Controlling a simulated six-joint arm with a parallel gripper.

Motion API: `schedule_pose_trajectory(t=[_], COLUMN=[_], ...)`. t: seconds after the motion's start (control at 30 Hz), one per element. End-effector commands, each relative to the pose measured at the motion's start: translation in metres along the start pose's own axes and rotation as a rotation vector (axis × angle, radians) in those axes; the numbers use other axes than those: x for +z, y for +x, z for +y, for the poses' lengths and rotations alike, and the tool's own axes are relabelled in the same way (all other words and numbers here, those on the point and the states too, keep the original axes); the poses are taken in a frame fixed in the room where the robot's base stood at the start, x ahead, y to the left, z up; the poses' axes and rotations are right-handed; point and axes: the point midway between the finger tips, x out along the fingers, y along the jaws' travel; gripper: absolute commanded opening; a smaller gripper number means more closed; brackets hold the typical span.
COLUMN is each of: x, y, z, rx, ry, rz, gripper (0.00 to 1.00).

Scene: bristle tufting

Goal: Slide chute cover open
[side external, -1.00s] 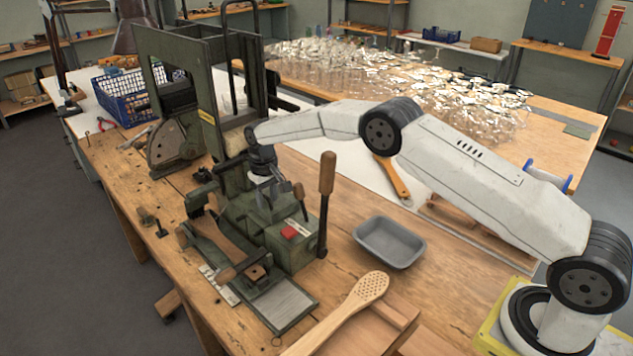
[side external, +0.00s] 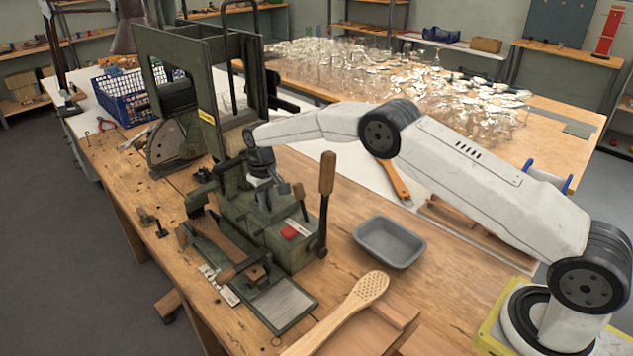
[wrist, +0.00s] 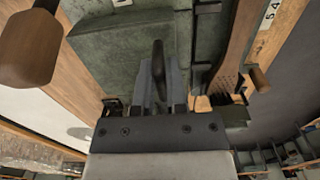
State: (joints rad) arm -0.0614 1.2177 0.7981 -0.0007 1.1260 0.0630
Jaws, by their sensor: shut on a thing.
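The green tufting machine (side external: 290,252) stands on the wooden bench, with a low box part that has a red button. My gripper (side external: 272,195) is over the top of this box, pointing down. In the wrist view my gripper (wrist: 160,88) is shut on a dark upright tab (wrist: 158,58), which seems to be the chute cover's handle. The green surface (wrist: 122,50) spreads beyond the fingers. The cover's edges and the chute opening cannot be made out. The fingers partly hide the tab's base.
A wooden-handled lever (side external: 326,180) stands upright close to the right of my gripper. A brush body with holes (wrist: 228,75) lies in the machine's fixture. The tall green frame rises behind.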

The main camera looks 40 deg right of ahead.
Motion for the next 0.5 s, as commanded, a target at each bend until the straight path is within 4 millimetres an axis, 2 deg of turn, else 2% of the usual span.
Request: schedule_pose_trajectory(t=[0.5], x=[0.000], y=[0.000], z=[-0.019], rx=[-0.001], ry=[-0.001], rz=[0.000], gripper=[0.00])
